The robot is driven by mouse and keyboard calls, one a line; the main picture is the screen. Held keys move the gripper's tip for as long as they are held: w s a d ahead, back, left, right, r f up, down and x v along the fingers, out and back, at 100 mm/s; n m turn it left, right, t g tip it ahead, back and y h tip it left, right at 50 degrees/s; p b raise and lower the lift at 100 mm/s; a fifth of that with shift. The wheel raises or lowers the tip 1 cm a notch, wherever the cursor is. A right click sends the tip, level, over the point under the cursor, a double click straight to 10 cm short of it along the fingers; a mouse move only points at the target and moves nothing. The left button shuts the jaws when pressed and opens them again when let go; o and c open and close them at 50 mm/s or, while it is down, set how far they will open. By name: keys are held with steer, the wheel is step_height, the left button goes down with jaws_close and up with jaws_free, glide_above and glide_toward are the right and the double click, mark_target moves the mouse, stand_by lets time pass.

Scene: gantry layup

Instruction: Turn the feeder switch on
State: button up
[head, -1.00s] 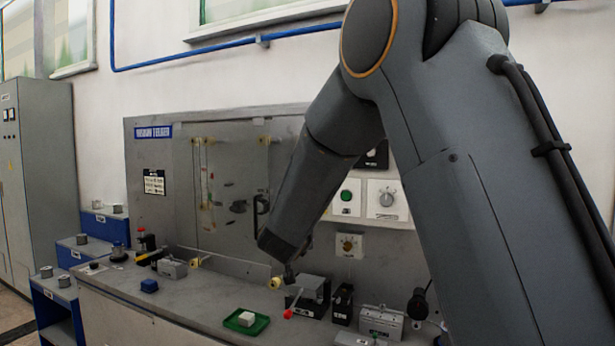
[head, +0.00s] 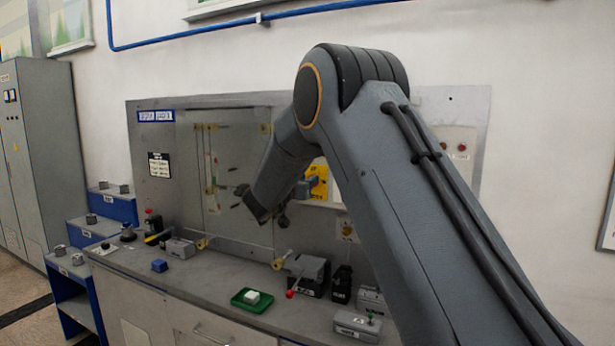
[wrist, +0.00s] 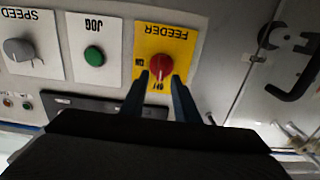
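The feeder switch is a red rotary knob (wrist: 161,66) on a yellow plate (wrist: 178,42), upside down in the wrist view. The plate also shows in the head view (head: 319,178), partly behind my arm. My gripper (wrist: 158,77) is open, with its two blue fingers apart, one to each side of the knob's lower part in the wrist view. I cannot tell whether the fingertips touch the knob. The knob's exact setting is too small to read.
A green JOG button (wrist: 94,56) and a grey SPEED knob (wrist: 18,49) sit beside the feeder plate. A black door handle (wrist: 292,84) is at the right in the wrist view. Below, the bench holds a green tray (head: 236,300), a red-tipped lever (head: 291,294) and small blocks.

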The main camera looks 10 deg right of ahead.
steer(key=shift+w+d, duration=0.2)
steer(key=shift+w, duration=0.1)
jaws_close()
